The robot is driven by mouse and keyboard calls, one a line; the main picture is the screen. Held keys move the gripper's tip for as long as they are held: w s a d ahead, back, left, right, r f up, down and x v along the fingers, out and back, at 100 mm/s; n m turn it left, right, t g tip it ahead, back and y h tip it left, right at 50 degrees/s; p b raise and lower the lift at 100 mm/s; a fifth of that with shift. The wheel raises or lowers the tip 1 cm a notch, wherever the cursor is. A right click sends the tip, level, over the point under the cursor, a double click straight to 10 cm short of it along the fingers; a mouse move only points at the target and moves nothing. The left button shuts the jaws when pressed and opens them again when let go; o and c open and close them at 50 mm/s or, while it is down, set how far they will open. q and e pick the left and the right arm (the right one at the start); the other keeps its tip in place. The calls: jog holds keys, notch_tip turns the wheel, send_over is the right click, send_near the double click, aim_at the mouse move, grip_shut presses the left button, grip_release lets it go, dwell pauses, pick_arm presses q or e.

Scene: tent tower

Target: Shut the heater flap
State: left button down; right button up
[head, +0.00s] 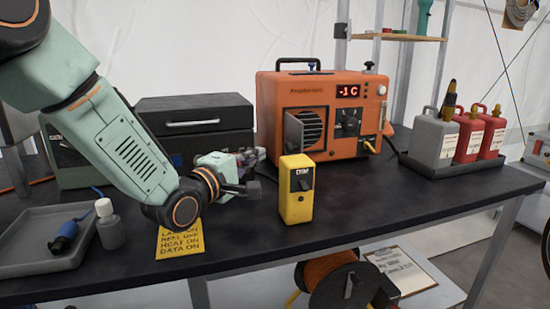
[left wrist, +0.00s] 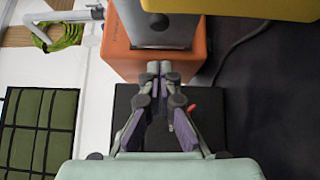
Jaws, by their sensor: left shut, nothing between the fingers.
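The orange heater (head: 283,90) stands at the back of the dark table, its display reading -1 C. Its grey flap (head: 293,134) stands out from the left side of the round vent grille, so the flap is open. In the left wrist view, a grey plate that looks like the flap (left wrist: 158,25) lies ahead of the fingertips, against the orange heater body (left wrist: 120,62). My left gripper (head: 257,155) is shut and empty, left of the heater's front and a little short of the flap. Its closed fingertips (left wrist: 160,68) show clearly. My right gripper is not in view.
A yellow switch box (head: 297,205) stands just in front of the heater, close to my left gripper. A black case (head: 195,115) is behind my arm. A tray of bottles (head: 455,166) sits at right. The table's front right is clear.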

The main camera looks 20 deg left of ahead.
aim_at(287, 150)
pick_arm(q)
jog(key=w+d+b, duration=0.1)
jog(key=w+d, duration=0.2)
jog(key=shift+d, duration=0.35)
jog(key=shift+r, duration=0.1)
jog(key=shift+w+d+p, duration=0.2)
jog(key=shift+d+p, duration=0.3)
jog(key=shift+d, duration=0.5)
jog(key=shift+a, duration=0.2)
